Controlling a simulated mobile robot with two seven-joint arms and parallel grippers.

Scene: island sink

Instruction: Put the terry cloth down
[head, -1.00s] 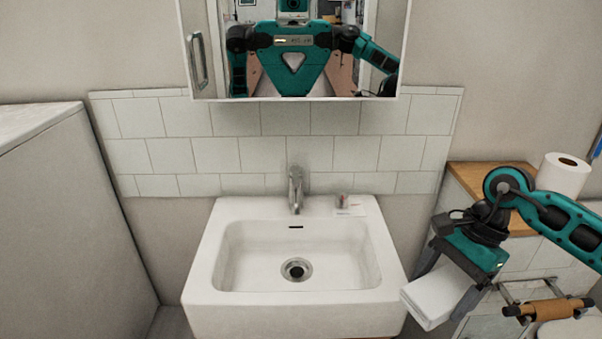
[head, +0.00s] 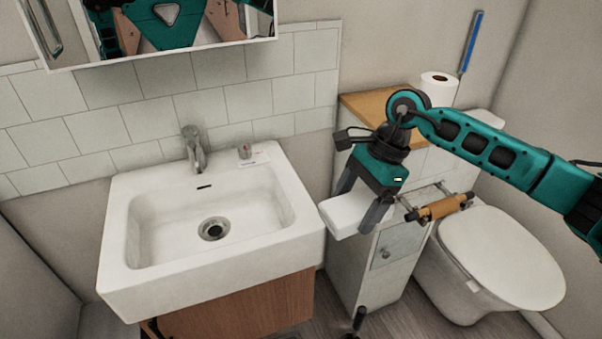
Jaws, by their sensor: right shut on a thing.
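My right gripper (head: 362,205) is shut on a folded white terry cloth (head: 345,214). The cloth hangs between the two fingers as a flat pad, in the air to the right of the sink's right rim. From this view it overlaps the front of a narrow white cabinet, and I cannot tell the gap between them. My left gripper is not in view.
A white sink (head: 215,215) with a tap (head: 194,147) stands at left. A wooden shelf top (head: 365,108) lies behind my right gripper, with a toilet paper roll (head: 439,89) at its back. A toilet (head: 500,255) and a brown roll on a holder (head: 441,207) are at right.

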